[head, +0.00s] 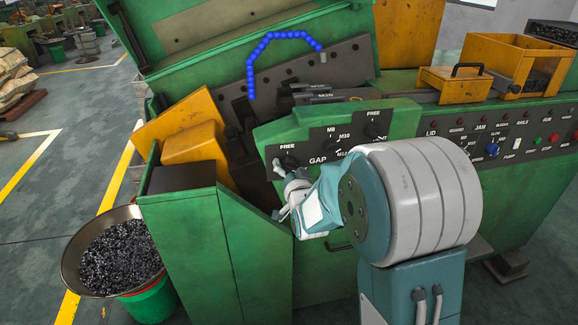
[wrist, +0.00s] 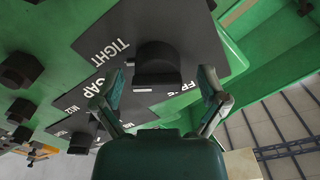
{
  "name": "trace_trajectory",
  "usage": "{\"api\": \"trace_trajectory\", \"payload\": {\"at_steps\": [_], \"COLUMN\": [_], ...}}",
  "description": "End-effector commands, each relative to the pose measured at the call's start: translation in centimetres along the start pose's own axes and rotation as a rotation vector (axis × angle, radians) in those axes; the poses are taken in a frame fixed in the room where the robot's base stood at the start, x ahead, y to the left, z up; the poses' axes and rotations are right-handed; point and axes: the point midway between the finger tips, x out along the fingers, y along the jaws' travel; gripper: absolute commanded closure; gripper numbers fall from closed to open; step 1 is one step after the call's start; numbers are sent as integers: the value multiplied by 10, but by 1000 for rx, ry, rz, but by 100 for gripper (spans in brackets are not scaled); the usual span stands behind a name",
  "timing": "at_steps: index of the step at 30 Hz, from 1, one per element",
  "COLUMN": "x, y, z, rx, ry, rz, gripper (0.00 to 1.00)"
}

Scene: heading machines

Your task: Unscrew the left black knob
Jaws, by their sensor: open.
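The left black knob (wrist: 157,66) sits on a dark plate marked TIGHT, FREE and GAP in the wrist view. In the head view the left knob (head: 290,162) shows below the left FREE label, partly behind my gripper. My gripper (wrist: 161,76) is open, with one finger on each side of the knob and visible space between. The fingers hold nothing. In the head view my gripper (head: 281,180) is at the lower left of the plate, small and partly hidden by my wrist.
More black knobs, a middle one (head: 331,147) and a right one (head: 373,130), share the sloped plate. The green machine (head: 200,240) surrounds it. A control panel (head: 500,140) is at right. A bowl of small dark parts (head: 120,250) stands at lower left.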

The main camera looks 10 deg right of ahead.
Motion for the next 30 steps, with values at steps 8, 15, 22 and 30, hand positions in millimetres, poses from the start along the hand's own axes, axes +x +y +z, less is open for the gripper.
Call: {"api": "trace_trajectory", "payload": {"at_steps": [8,15,22,30], "x": [7,7,7,7], "y": [2,1,2,1], "z": [-1,0,0,2], "rx": [2,1,0,-49], "ry": [1,0,-2,-5], "rz": [1,1,2,2], "gripper": [8,74,90,90]}}
